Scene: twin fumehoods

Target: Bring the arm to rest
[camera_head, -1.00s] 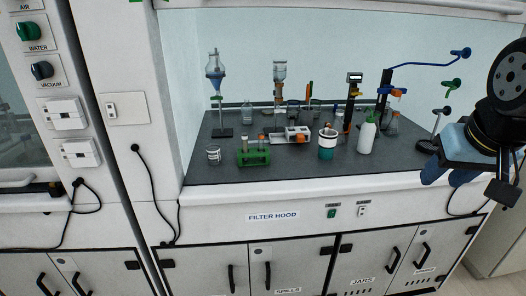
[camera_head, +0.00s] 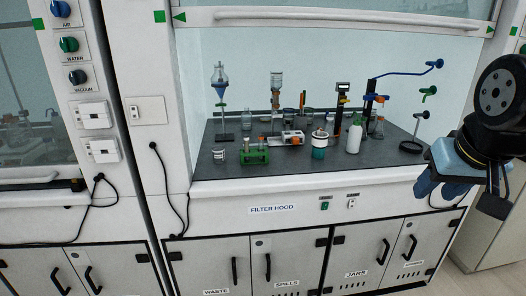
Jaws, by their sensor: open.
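My gripper (camera_head: 428,180) shows at the right of the head view, at the end of my black and blue arm. It hangs in front of the right part of the filter hood (camera_head: 300,187), apart from the bench and everything on it. Its blue fingers are open, and nothing shows between them. The rest of my arm runs out of the picture on the right.
The hood's dark worktop (camera_head: 375,160) holds a green rack (camera_head: 255,157), a teal-banded container (camera_head: 319,146), a white bottle (camera_head: 354,138) and a ring stand (camera_head: 412,146). The sash (camera_head: 350,17) is raised. Cupboards (camera_head: 300,262) stand below. Floor shows at lower right.

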